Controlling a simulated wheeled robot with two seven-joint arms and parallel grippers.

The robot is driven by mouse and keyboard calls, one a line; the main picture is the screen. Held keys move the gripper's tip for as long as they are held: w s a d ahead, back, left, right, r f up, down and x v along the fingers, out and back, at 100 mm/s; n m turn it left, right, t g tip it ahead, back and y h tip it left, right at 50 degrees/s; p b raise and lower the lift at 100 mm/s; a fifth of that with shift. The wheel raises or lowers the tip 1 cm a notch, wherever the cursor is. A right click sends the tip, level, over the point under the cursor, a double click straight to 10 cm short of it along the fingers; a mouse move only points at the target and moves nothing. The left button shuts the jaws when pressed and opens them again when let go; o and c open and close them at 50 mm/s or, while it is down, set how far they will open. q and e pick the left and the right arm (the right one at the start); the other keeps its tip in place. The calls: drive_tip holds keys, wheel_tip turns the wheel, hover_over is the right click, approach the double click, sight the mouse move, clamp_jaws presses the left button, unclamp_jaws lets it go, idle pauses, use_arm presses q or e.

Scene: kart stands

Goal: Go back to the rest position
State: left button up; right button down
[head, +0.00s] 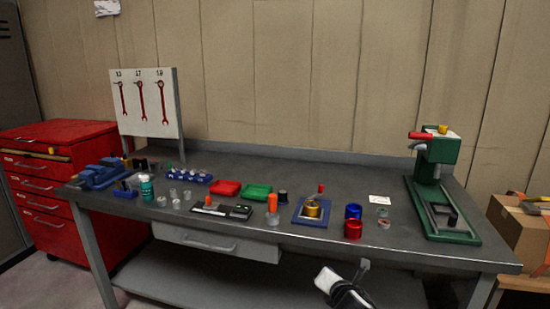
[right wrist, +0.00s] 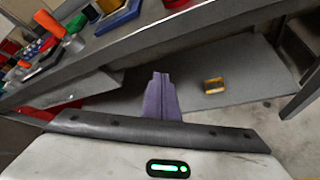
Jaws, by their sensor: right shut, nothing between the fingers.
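My right gripper (head: 363,265) shows at the bottom of the head view, low in front of the bench's front edge. In the right wrist view its two purple-grey fingers (right wrist: 160,78) are pressed together with nothing between them. The grey workbench (head: 300,176) stands ahead, its top above and beyond the fingers in the wrist view. The gripper appears apart from the bench. My left gripper is in neither view.
The bench top carries several small parts, a red cup (head: 353,229), a blue cup (head: 353,211), a green press (head: 440,190) and a tool board (head: 145,103). A red cabinet (head: 100,190) stands left, a cardboard box (head: 520,232) right. A small yellow piece (right wrist: 214,85) lies below bench level.

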drive_tip(key=s+a+f+m+g+y, duration=0.1)
drive_tip(key=s+a+f+m, duration=0.1)
drive_tip(key=s+f+m, duration=0.75)
drive_tip(key=s+a+f+m+g+y, duration=0.1)
drive_tip(key=s+a+f+m+g, duration=0.15)
drive_tip(key=s+f, duration=0.75)
drive_tip(key=s+d+r+m, duration=0.2)
drive_tip(key=s+m, duration=0.5)
drive_tip(key=s, duration=0.5)
drive_tip(key=s+d+r+m, duration=0.1)
drive_tip(key=s+d+m, duration=0.2)
drive_tip(key=s+m, duration=0.4)
drive_tip(key=s, duration=0.6)
drive_tip(key=shift+s+d+r+y, duration=0.25)
drive_tip(key=shift+s+r+y, duration=0.05)
drive_tip(key=shift+r, duration=0.1)
